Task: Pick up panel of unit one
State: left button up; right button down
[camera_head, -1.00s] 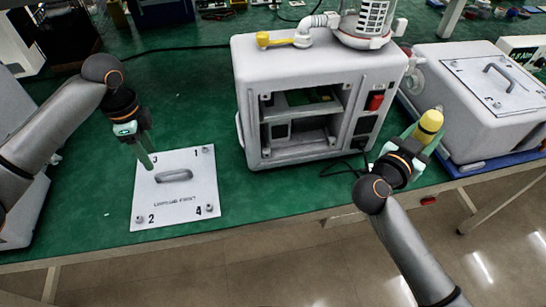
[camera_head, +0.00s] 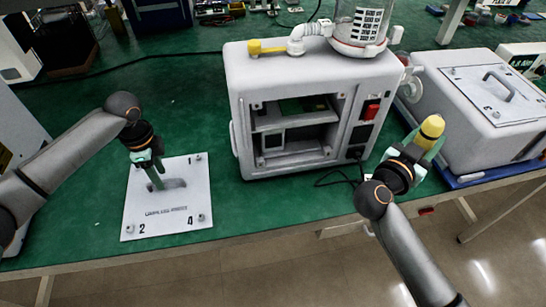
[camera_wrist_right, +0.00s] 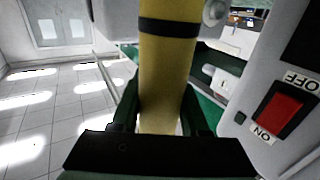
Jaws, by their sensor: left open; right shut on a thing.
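The white square panel (camera_head: 167,222) lies flat on the green table at the left, with numbered corners and a grey handle (camera_head: 174,184) in its middle. My left gripper (camera_head: 157,182) is open, pointing down over the panel at the handle. It hides part of the handle, and I cannot tell whether it touches it. The canister pump unit (camera_head: 245,97) stands at the centre with its front open and shelves showing inside. My right gripper (camera_head: 421,150) is shut on a yellow cylindrical tool (camera_head: 432,128), held right of the unit. The tool also shows in the right wrist view (camera_wrist_right: 165,65).
A second unit (camera_head: 460,125) with a panel on its top stands at the right on a blue base. A red switch (camera_head: 371,111) is on the central unit's front. A black cable lies at its foot. The table left of the panel is clear.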

aim_at(164, 181)
pick_arm(q)
jog(key=shift+w+f, duration=0.1)
jog(key=shift+f, duration=1.85)
grip_shut()
jog(key=shift+r, duration=0.1)
